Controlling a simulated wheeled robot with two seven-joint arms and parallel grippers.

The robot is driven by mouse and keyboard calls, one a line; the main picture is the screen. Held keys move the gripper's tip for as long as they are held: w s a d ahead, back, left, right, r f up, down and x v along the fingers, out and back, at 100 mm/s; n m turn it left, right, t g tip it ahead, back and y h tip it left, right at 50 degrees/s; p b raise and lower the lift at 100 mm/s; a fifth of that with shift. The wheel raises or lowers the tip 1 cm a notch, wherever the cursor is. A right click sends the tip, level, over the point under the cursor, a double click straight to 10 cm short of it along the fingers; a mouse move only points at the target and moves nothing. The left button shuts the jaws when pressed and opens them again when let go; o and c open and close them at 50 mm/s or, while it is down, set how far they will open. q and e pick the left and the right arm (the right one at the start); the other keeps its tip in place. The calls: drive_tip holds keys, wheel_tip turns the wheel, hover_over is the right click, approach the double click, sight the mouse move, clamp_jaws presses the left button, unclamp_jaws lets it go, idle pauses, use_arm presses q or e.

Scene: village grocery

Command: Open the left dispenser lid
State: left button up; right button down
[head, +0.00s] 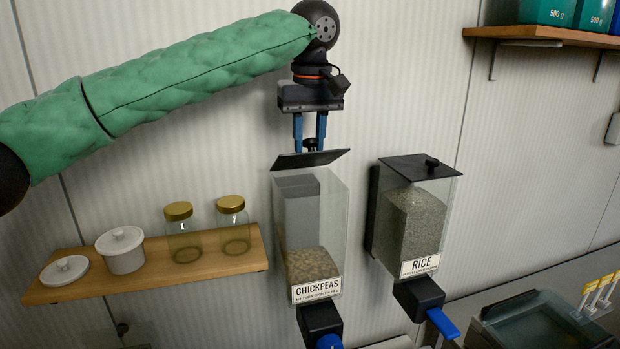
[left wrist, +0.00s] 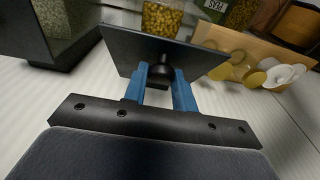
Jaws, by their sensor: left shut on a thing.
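The left dispenser (head: 312,222) is a clear bin labelled CHICKPEAS, partly filled, fixed to the wall. Its dark lid (head: 322,159) is raised and tilted above the bin's top; the lid also shows in the left wrist view (left wrist: 122,48). My left gripper (head: 310,143) is above the bin with its blue fingers shut on the lid's black knob (left wrist: 160,75). The gripper also shows in the left wrist view (left wrist: 162,86). Whether the lid's back edge touches the bin is hard to tell. My right gripper is not in view.
The RICE dispenser (head: 414,222) with its lid (head: 405,168) closed hangs close to the right. A wooden shelf (head: 150,279) at left holds a white pot (head: 122,252) and two gold-lidded jars (head: 182,235). Another shelf (head: 545,34) is at upper right.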

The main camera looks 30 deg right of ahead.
use_arm(q)
drive_tip(key=shift+r, duration=0.1)
drive_tip(key=shift+w+d+r+g, duration=0.25)
drive_tip(key=shift+w+r+g, duration=0.35)
drive_tip(key=shift+w+r, duration=0.4)
drive_tip(key=shift+w+f, duration=0.1)
